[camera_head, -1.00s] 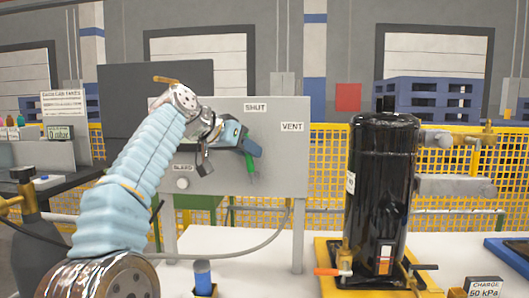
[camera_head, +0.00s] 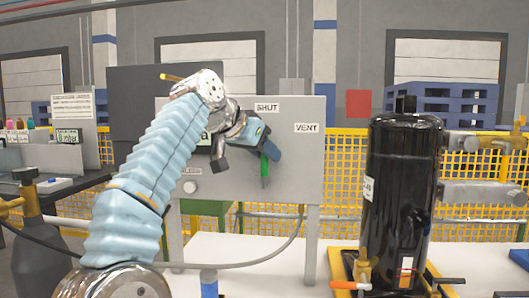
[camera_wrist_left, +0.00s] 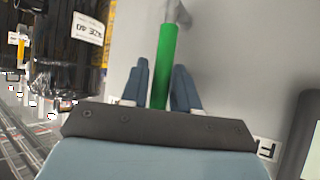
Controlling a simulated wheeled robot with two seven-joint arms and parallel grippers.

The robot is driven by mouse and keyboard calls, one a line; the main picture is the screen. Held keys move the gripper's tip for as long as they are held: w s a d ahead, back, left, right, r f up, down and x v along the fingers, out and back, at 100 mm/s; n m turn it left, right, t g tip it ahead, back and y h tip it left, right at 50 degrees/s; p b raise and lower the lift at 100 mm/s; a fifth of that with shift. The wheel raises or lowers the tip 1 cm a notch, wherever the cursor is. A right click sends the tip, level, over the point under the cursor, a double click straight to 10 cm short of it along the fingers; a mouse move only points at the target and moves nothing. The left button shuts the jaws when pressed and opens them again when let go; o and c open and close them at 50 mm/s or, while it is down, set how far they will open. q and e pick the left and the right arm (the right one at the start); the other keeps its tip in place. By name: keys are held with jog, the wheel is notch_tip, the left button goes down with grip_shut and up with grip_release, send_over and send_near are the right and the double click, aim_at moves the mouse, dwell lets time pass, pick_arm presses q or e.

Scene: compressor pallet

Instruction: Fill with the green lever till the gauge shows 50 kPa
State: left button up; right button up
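The green lever (camera_head: 264,169) hangs nearly straight down on the grey panel (camera_head: 300,170), below the SHUT label (camera_head: 266,107) and left of the VENT label (camera_head: 307,128). My left gripper (camera_head: 262,148) is at the lever. In the left wrist view, the green lever (camera_wrist_left: 165,65) runs between the two blue fingers (camera_wrist_left: 163,85). The fingers stand apart, with a gap visible on the right side; contact on the left cannot be told. The gauge is mostly hidden behind my left arm, and its reading cannot be read. My right gripper is not in view.
A black compressor (camera_head: 400,200) stands to the right of the panel, with brass valves and an orange-handled valve (camera_head: 350,284) low down. A grey bottle (camera_head: 38,245) is at the left. A blue-capped item (camera_head: 208,283) stands at the front. A yellow fence (camera_head: 340,170) runs behind.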

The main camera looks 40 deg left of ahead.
pick_arm(q)
jog(key=shift+s, duration=0.1)
jog(key=p+v, duration=0.3)
jog(key=v, duration=1)
jog(key=shift+s+r, duration=0.2)
jog(key=shift+s, duration=0.05)
